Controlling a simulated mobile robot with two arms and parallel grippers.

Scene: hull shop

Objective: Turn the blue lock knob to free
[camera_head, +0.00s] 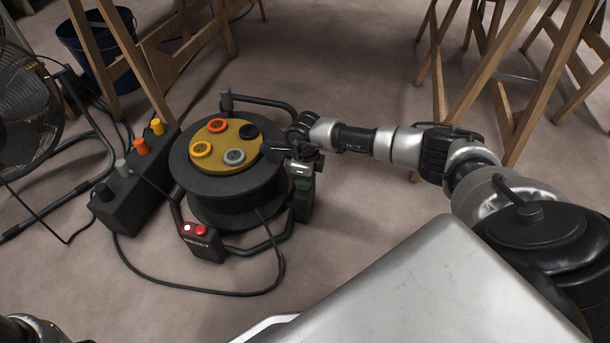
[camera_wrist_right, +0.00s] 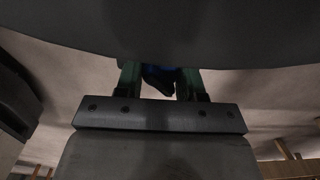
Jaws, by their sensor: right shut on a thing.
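A black cable reel (camera_head: 195,185) with a yellow top plate (camera_head: 219,168) stands on the floor in a black tube frame. My right gripper (camera_head: 302,184) is at the reel's right side, below the rim and pointing down. In the right wrist view my right gripper (camera_wrist_right: 159,82) has its two green-tinted fingers on either side of the blue lock knob (camera_wrist_right: 158,72) and is shut on it. Only a small, dark part of the knob shows. In the head view the knob is hidden by my gripper, and its angle cannot be told.
The yellow plate carries several round caps. A black box (camera_head: 136,191) with coloured plugs stands left of the reel, and a red-button box (camera_head: 200,240) is on the frame's front. A cable (camera_head: 255,292) loops on the floor. A fan (camera_head: 25,100) and wooden trestles (camera_head: 500,75) stand around.

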